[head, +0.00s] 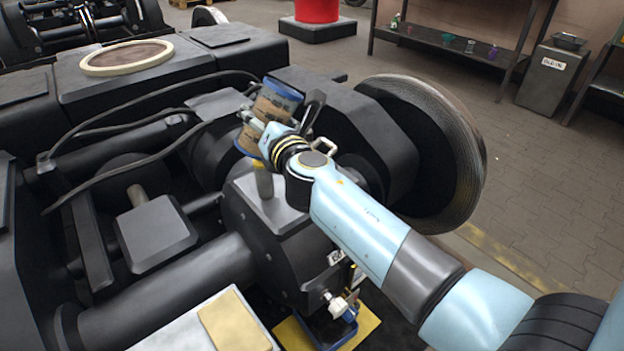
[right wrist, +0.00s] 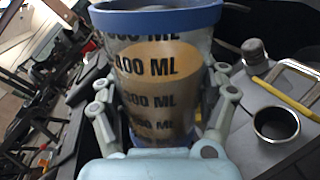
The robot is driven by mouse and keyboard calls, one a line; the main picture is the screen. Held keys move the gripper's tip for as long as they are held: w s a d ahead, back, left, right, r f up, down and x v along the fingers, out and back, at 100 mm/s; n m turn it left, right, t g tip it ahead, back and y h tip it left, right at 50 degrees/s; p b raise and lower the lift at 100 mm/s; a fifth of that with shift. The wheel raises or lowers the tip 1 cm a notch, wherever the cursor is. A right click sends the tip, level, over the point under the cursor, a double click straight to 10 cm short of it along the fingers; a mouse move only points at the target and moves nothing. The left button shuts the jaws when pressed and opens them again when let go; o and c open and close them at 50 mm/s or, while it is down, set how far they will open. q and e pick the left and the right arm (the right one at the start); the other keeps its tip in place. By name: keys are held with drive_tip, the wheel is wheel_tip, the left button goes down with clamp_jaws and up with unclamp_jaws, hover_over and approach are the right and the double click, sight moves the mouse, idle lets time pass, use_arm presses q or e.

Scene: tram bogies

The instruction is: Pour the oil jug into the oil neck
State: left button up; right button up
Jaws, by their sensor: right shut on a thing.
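The oil jug (head: 274,104) is a clear cup with blue bands, ML marks and brown oil inside. My right gripper (head: 256,122) is shut around its side and holds it, slightly tilted, above the dark bogie. In the right wrist view the jug (right wrist: 160,75) fills the middle, between the two fingers. An open dark round neck (right wrist: 277,122), which looks like the oil neck, stands on a grey housing to the right of the jug, apart from it. I cannot make out this neck clearly in the head view, where my arm covers part of the housing. My left gripper is not in view.
A yellow stick (right wrist: 282,97) and a grey cap (right wrist: 254,52) are close to the neck. Black cables (head: 130,160) run left of the jug. A large wheel (head: 450,150) stands to the right. A blue tray (head: 330,332) lies below the housing.

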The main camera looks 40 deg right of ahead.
drive_tip(key=shift+d+m, duration=0.15)
drive_tip(key=shift+m, duration=0.15)
drive_tip(key=shift+f, duration=0.2)
drive_tip(key=shift+f+m+y+b, duration=0.3)
drive_tip(key=shift+f+m+b, duration=0.9)
drive_tip(key=shift+f+m, duration=0.4)
idle(0.8)
drive_tip(key=shift+f+m, duration=0.2)
drive_tip(key=shift+m, duration=0.4)
idle(1.2)
idle(0.4)
drive_tip(key=shift+r+m+y+p, duration=0.3)
drive_tip(key=shift+r+m+p, duration=0.6)
drive_tip(key=shift+p, duration=0.05)
idle(2.0)
